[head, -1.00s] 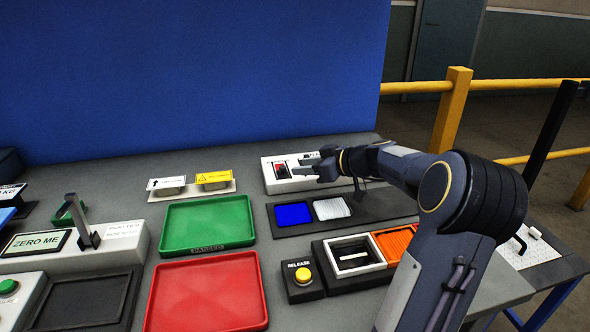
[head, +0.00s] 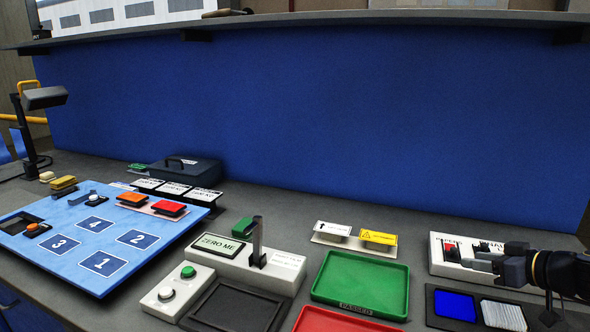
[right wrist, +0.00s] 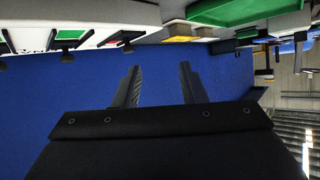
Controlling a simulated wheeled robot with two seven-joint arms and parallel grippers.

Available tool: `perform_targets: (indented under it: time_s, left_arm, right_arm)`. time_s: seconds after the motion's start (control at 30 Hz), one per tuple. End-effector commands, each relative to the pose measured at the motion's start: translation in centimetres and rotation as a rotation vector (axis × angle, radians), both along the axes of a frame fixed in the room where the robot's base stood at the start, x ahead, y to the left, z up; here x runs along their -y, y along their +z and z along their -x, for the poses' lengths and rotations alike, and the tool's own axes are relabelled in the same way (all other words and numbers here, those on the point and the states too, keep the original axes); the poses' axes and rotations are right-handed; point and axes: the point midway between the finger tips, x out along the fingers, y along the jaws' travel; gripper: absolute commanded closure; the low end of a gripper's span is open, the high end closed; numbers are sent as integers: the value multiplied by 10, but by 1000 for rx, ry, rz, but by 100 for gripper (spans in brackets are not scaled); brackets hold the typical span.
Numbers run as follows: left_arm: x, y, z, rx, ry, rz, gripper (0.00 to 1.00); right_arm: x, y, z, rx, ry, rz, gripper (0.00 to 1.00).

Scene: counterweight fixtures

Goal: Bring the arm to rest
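My right arm comes in at the right edge of the head view. Its gripper (head: 482,263) is just in front of the white switch box (head: 437,265), which has a red rocker switch (head: 451,251). I cannot tell whether the fingertips touch the box. In the right wrist view the two dark fingers (right wrist: 160,75) stand apart with nothing between them, against the blue panel (right wrist: 60,115). My left gripper is not in view.
A green tray (head: 362,285), part of a red tray (head: 335,322) and a scale-like box (head: 240,262) with an upright post (head: 257,240) are left of the gripper. A numbered blue board (head: 150,240) and a lamp (head: 44,98) are further left. Blue panel behind.

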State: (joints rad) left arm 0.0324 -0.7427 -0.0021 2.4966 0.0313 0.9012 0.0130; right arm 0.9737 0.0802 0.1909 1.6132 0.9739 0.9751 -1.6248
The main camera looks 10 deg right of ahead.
Motion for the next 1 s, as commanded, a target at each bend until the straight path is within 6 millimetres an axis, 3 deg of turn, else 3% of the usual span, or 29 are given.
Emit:
perform_targets:
  time_s: [0.03,0.13,0.2,0.3,0.4,0.5,0.63,1.0]
  left_arm:
    - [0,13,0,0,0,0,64]
    - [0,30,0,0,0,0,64]
    - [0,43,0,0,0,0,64]
    - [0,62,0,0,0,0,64]
    - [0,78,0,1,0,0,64]
    - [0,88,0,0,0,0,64]
    - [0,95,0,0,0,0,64]
    - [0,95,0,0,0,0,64]
  right_arm:
    - [-33,17,5,-46,29,-22,63]
    - [-101,32,32,-188,57,-87,63]
    - [-147,39,61,-300,56,-123,63]
    - [-201,41,114,-449,17,-159,63]
    - [-234,33,163,-557,-47,-179,63]
    - [-251,20,200,-617,-111,-192,63]
    - [-259,6,226,-651,-170,-206,63]
    - [-261,-3,234,-664,-200,-214,63]
